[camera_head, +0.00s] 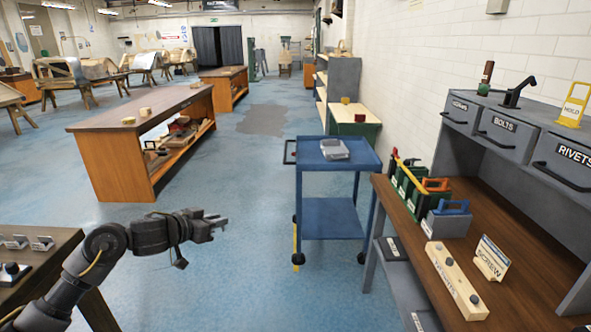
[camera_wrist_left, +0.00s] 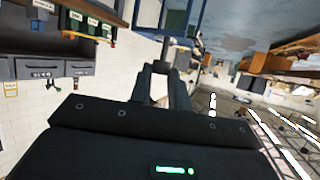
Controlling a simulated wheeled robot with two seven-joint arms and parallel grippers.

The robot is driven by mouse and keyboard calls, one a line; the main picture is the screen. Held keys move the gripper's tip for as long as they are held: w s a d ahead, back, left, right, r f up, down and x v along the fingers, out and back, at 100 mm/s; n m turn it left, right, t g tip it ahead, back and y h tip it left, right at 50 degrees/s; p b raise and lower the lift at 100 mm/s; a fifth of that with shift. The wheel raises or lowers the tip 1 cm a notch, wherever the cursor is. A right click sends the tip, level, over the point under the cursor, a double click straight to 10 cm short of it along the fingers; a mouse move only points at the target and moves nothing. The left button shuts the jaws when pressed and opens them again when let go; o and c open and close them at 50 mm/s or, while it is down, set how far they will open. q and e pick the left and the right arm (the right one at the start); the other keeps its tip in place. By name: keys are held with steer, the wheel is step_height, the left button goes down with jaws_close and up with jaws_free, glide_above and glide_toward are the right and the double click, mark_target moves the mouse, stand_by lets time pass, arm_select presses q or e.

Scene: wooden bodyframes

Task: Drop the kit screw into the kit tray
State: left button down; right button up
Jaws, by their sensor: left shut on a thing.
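My left gripper (camera_head: 220,222) is stretched out over open floor, left of the blue cart and well short of it. In the left wrist view its fingers (camera_wrist_left: 165,78) are shut on a small grey piece, the kit screw (camera_wrist_left: 162,66), mostly hidden between the fingertips. In the head view the screw is too small to make out. The kit tray (camera_head: 334,149) is a small grey tray on the blue cart's top shelf, ahead and to the right of the gripper. My right gripper is not in view.
The blue cart (camera_head: 340,215) stands beside a wooden workbench (camera_head: 515,235) with a SCREW card (camera_head: 491,258), a wooden block (camera_head: 455,280) and labelled drawers. A dark table (camera_head: 40,240) is at the left. An orange-sided bench (camera_head: 118,168) stands further back. Blue floor between is clear.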

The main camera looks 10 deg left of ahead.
arm_select(q)
steer(key=s+d+f, duration=0.3)
steer(key=s, duration=0.4)
steer(key=s+d+f+h, duration=0.1)
steer(key=s+d+f, duration=0.1)
steer(key=s, duration=0.6)
steer(key=s+d+f+m, duration=0.1)
steer(key=s+d+f, duration=0.2)
steer(key=s+f, duration=0.2)
steer(key=s, duration=0.3)
steer(key=shift+d+g+h, duration=0.3)
steer(key=shift+d, duration=0.05)
